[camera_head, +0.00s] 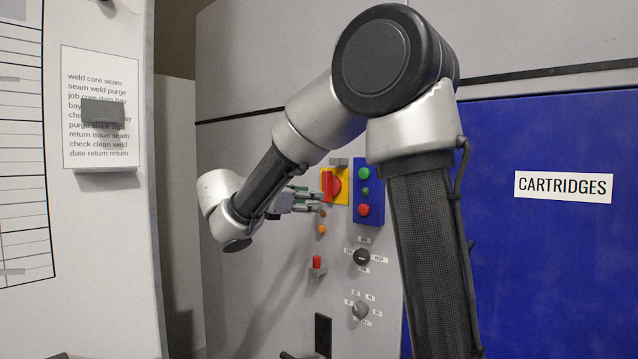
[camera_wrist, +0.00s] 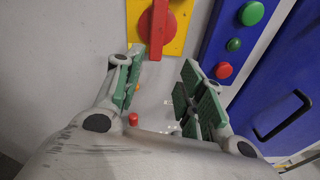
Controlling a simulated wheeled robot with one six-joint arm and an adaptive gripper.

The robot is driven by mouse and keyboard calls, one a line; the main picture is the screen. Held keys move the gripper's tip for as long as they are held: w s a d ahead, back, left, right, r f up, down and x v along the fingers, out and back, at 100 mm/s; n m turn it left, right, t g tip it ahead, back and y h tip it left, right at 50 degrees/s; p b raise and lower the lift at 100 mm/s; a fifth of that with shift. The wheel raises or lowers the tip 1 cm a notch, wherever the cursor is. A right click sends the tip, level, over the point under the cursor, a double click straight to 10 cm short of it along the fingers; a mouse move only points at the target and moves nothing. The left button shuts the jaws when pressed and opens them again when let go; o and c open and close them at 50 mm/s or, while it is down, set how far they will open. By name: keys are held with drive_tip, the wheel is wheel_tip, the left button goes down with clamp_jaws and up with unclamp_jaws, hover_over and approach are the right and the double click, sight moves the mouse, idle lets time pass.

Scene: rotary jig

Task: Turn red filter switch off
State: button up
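A red rotary switch (camera_head: 327,184) with an upright bar handle sits on a yellow plate (camera_head: 343,198). In the wrist view the red handle (camera_wrist: 158,28) is above and beyond my fingers. A small red-capped switch (camera_head: 317,262) is lower on the grey panel; its red cap (camera_wrist: 133,119) shows between my fingers in the wrist view. I cannot tell from any readable label which is the filter switch. My gripper (camera_head: 316,202) is in front of the panel, just below the red handle. Its green-padded fingers (camera_wrist: 162,88) are spread with nothing between them.
A blue box (camera_head: 368,222) with green and red buttons is right of the yellow plate. Orange lamps (camera_head: 321,229) lie below the plate. Two labelled knobs, one black (camera_head: 361,257) and one grey (camera_head: 360,310), sit lower right. A blue CARTRIDGES door (camera_head: 560,260) fills the right.

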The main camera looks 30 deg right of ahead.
sight(324, 182)
drive_tip(key=w+d+r, duration=0.1)
drive_tip(key=d, duration=0.1)
drive_tip(key=w+d+r+n+h, duration=0.1)
drive_tip(key=d, duration=0.1)
drive_tip(key=w+d+r+n, duration=0.1)
drive_tip(key=d, duration=0.1)
drive_tip(key=shift+w+d+r+t, duration=0.1)
drive_tip(key=shift+d+r+t, duration=0.2)
drive_tip(key=shift+d+t, duration=0.1)
drive_tip(key=shift+c, duration=0.3)
clamp_jaws()
